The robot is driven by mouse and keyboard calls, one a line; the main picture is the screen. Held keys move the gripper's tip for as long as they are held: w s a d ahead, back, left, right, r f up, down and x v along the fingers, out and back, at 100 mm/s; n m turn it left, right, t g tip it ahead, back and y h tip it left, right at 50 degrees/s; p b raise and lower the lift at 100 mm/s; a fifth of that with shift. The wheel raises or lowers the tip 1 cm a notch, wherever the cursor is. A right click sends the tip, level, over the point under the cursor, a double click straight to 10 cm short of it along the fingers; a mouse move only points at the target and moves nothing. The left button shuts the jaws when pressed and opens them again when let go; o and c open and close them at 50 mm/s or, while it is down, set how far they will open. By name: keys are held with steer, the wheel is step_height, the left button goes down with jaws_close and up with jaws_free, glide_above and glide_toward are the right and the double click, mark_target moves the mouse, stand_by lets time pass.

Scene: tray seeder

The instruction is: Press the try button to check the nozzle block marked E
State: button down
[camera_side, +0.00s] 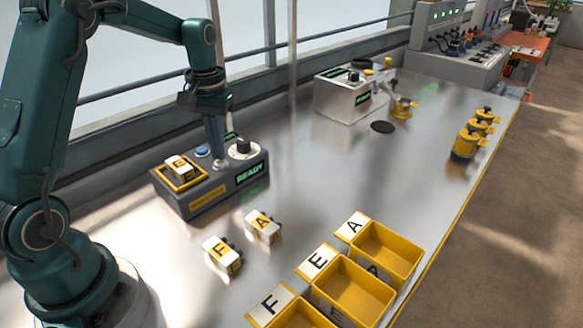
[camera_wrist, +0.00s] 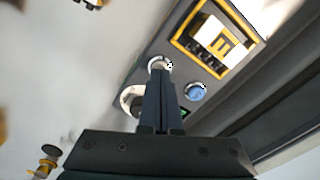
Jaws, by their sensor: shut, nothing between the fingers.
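The nozzle block marked E (camera_side: 179,166) sits in the yellow-framed nest of the dark grey tester (camera_side: 190,206); the block also shows in the wrist view (camera_wrist: 220,38). The tester's green display reads READY (camera_side: 250,173). A blue button (camera_side: 202,151) and a pale, ringed button (camera_wrist: 159,62) are on its top beside a white dial (camera_side: 243,148). I cannot read which is the try button. My gripper (camera_side: 218,160) points down with its fingers together and empty, its tips over or at the pale button. I cannot tell whether they touch it.
Blocks marked F (camera_side: 222,256) and A (camera_side: 263,226) lie on the metal bench before the tester. Yellow bins with F, E and A cards (camera_side: 318,262) line the front edge. A second grey box (camera_side: 343,98) stands behind, and several yellow pots (camera_side: 466,143) at right.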

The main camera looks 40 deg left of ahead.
mark_target(220, 162)
steer(key=shift+f, duration=0.6)
step_height(220, 162, up, 8)
stand_by(1.1)
steer(key=s+d+r+m+t, duration=0.3)
steer(key=s+d+r, duration=0.35)
steer(key=d, duration=0.25)
steer(key=s+d+f+m+t, duration=0.2)
steer(key=s+d+f+m, duration=0.1)
steer(key=s, duration=0.5)
steer(key=shift+s+d+f+t, duration=0.3)
steer(key=shift+d+f, duration=0.45)
steer(key=shift+f, duration=0.55)
